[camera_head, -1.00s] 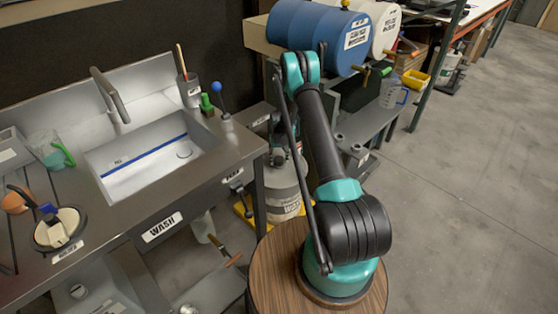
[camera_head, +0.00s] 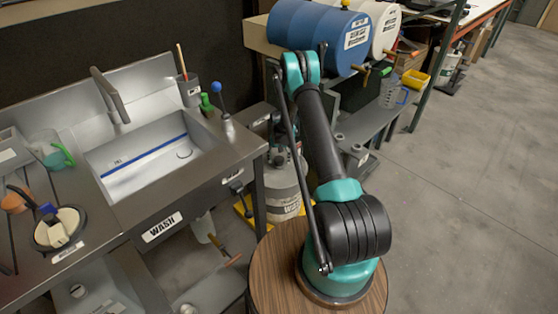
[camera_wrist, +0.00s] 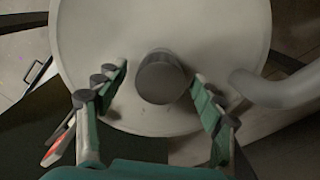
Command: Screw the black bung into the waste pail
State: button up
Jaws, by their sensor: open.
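The waste pail (camera_head: 284,200) is a pale grey container on the floor beside the wash bench, partly hidden behind my arm. In the wrist view its round lid (camera_wrist: 110,35) fills the upper middle. The black bung (camera_wrist: 161,77) shows there as a dark round knob at the lid's centre; I cannot tell how deep it sits. My gripper (camera_wrist: 163,90) is open, with one green-padded finger on each side of the bung and a gap on both sides. In the head view the gripper is mostly hidden near the pail's top.
A curved grey pipe or handle (camera_wrist: 275,90) lies right of the right finger in the wrist view. The wash bench (camera_head: 215,170) stands close to the left of the pail. A rack with a blue drum (camera_head: 310,35) is behind my arm. Open floor (camera_head: 470,180) lies to the right.

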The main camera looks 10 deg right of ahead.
notch_tip(320, 180, up, 13)
notch_tip(320, 180, up, 11)
jog(key=t, duration=0.1)
send_over(279, 159)
jog(key=s+d, duration=0.1)
jog(key=s, duration=0.5)
jog(key=s+d+r+n+t, duration=0.1)
jog(key=s+d+r, duration=0.1)
jog(key=s+r, duration=0.8)
jog(key=s+d+n+t, duration=0.1)
jog(key=s+n+t, duration=0.1)
jog(key=s, duration=2.3)
jog(key=shift+s+r, duration=0.15)
jog(key=shift+r, duration=0.05)
